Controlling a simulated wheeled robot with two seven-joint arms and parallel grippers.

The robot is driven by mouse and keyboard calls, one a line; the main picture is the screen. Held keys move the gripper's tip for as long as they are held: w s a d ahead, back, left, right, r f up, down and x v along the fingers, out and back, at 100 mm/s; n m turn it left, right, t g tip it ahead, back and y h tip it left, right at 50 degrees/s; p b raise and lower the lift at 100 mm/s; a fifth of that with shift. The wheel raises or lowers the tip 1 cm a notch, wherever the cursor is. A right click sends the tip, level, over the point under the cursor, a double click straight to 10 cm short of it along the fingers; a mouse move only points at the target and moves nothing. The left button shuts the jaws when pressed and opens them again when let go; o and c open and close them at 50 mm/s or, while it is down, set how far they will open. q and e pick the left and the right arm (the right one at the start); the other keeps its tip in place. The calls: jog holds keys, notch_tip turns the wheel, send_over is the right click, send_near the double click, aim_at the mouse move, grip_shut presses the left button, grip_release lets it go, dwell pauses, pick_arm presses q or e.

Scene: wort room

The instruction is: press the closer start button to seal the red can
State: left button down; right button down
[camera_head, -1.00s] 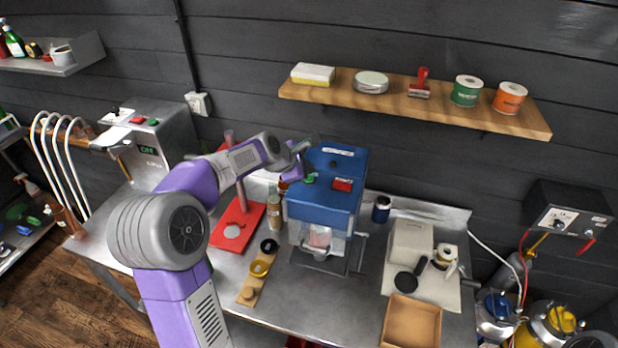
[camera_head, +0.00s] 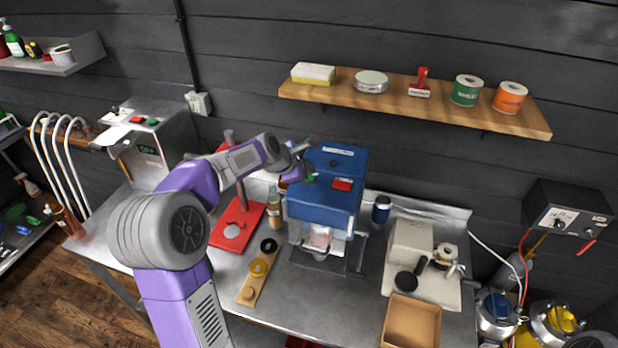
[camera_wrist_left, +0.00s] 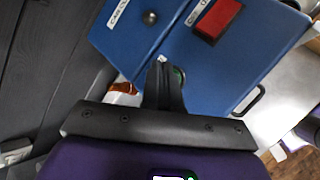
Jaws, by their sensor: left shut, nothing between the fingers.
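The closer (camera_head: 326,205) is a blue machine on the steel bench, with a clear-fronted chamber below. Its green start button (camera_head: 310,180) is on the left of the sloping top and a red button (camera_head: 342,184) is to its right. A pale reddish can (camera_head: 320,238) shows only dimly in the chamber. My left gripper (camera_head: 308,165) is shut and empty, with its tips at the green button. In the left wrist view the fingers (camera_wrist_left: 163,84) partly hide the green button (camera_wrist_left: 180,76); I cannot tell whether they touch it. My right gripper is out of view.
A red-based stand (camera_head: 238,226) and a brown bottle (camera_head: 274,208) stand left of the closer. A wooden strip (camera_head: 247,292) lies in front. A wooden shelf (camera_head: 440,107) hangs above.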

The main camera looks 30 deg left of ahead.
pick_arm(q)
jog(key=shift+f, duration=0.25)
jog(key=shift+f+b, duration=0.35)
jog(key=shift+f, duration=0.05)
dwell(0.5)
jog(key=shift+r, duration=0.1)
jog(key=shift+r+p, duration=0.75)
jog(key=shift+p, duration=0.2)
notch_tip(320, 180, up, 3)
jog(key=p, duration=0.2)
jog(key=shift+p, duration=0.4)
jog(key=shift+r+p, duration=0.7)
jog(key=shift+r, duration=0.35)
jog(key=shift+f, duration=0.15)
